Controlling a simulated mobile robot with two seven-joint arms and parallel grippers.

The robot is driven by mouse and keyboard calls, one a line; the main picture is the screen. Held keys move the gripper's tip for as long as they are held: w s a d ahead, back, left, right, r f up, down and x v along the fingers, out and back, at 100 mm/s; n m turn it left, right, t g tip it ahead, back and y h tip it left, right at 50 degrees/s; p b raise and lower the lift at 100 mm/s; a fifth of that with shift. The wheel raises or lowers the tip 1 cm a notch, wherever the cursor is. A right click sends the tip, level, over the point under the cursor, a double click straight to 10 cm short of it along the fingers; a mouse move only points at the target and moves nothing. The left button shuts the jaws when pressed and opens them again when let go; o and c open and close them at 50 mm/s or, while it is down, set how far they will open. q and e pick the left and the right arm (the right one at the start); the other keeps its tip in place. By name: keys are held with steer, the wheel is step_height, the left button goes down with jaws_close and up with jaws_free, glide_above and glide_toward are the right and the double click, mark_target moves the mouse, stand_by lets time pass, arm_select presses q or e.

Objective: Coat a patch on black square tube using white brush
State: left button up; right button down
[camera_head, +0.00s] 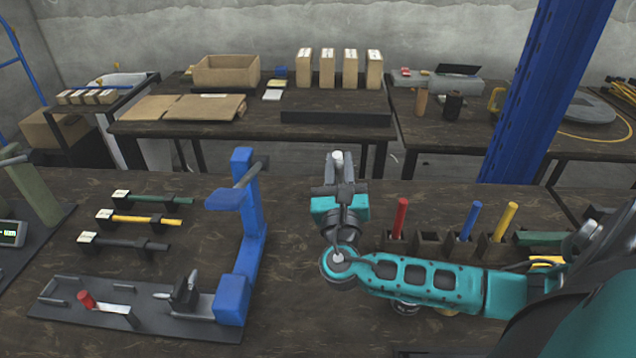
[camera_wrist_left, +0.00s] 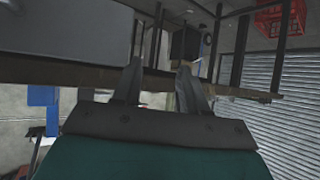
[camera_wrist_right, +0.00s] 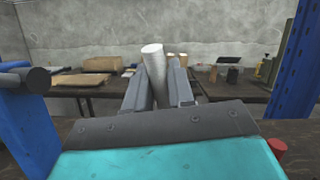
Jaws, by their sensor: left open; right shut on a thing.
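My right gripper (camera_head: 340,172) is shut on the white brush (camera_wrist_right: 154,66), a pale cylinder standing roughly upright between the fingers. Only its upper end shows in the head view, and its lower part is hidden. A black square tube (camera_head: 124,242) with a white tag lies across rests on the front table, left of the blue press (camera_head: 240,250). The right gripper is well to the right of this tube, beyond the press, and apart from it. My left gripper (camera_wrist_left: 158,78) is open and empty in the left wrist view; it is outside the head view.
A yellow tube (camera_head: 140,218) and a green tube (camera_head: 153,198) lie behind the black one. Red (camera_head: 400,217), blue (camera_head: 470,220) and yellow (camera_head: 505,221) handles stand in holders at right. A blue post (camera_head: 545,90) rises at right. Dark tabletop is clear between the press and my right arm.

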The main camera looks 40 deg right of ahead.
steer(key=shift+d+f, duration=0.15)
steer(key=shift+f, duration=0.15)
step_height(320, 180, down, 5)
steer(key=b, duration=0.2)
steer(key=shift+b, duration=0.35)
steer(key=shift+f, duration=0.1)
stand_by(0.4)
steer(key=shift+f+b, duration=0.35)
steer(key=shift+f, duration=0.2)
stand_by(0.3)
steer(key=shift+r, duration=0.1)
stand_by(0.4)
